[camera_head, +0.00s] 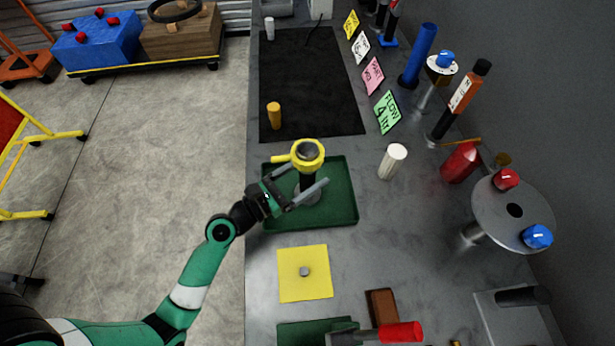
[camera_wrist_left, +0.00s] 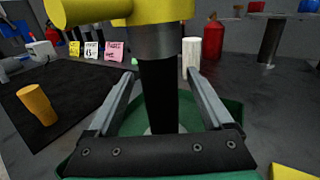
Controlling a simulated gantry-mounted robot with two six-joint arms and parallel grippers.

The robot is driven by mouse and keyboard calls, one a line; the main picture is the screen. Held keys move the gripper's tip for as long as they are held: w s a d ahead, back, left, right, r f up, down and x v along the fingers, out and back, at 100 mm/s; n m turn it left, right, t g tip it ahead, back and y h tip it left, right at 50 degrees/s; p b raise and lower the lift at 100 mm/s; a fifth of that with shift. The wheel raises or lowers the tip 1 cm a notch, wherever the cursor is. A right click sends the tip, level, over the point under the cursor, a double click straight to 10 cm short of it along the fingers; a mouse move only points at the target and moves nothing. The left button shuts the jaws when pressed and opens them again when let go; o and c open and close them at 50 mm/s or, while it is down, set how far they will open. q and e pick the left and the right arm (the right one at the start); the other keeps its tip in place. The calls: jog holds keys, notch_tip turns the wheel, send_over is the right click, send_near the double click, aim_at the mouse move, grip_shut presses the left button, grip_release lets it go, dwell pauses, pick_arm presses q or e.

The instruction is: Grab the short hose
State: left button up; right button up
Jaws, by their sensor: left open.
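No thing is plainly marked as the short hose. The likeliest match is a short black upright tube (camera_head: 307,183) with a yellow head and side handle (camera_head: 308,155), standing in a green tray (camera_head: 342,210). My left gripper (camera_head: 304,176) is open, with one finger on each side of the black tube. In the left wrist view the tube (camera_wrist_left: 158,95) stands between the fingers, with visible gaps on both sides. A grey metal collar (camera_wrist_left: 155,42) joins it to the yellow head. The fingers hide part of its base in the head view. My right gripper is not in view.
A white cylinder (camera_head: 392,161) stands right of the tray and an orange one (camera_head: 274,115) behind it, on a black mat (camera_head: 310,75). A yellow pad (camera_head: 305,285) lies in front. A round stand (camera_head: 490,210) is at the right. Bare bench lies right of the tray.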

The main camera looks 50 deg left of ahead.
pick_arm(q)
grip_shut()
dwell(1.3)
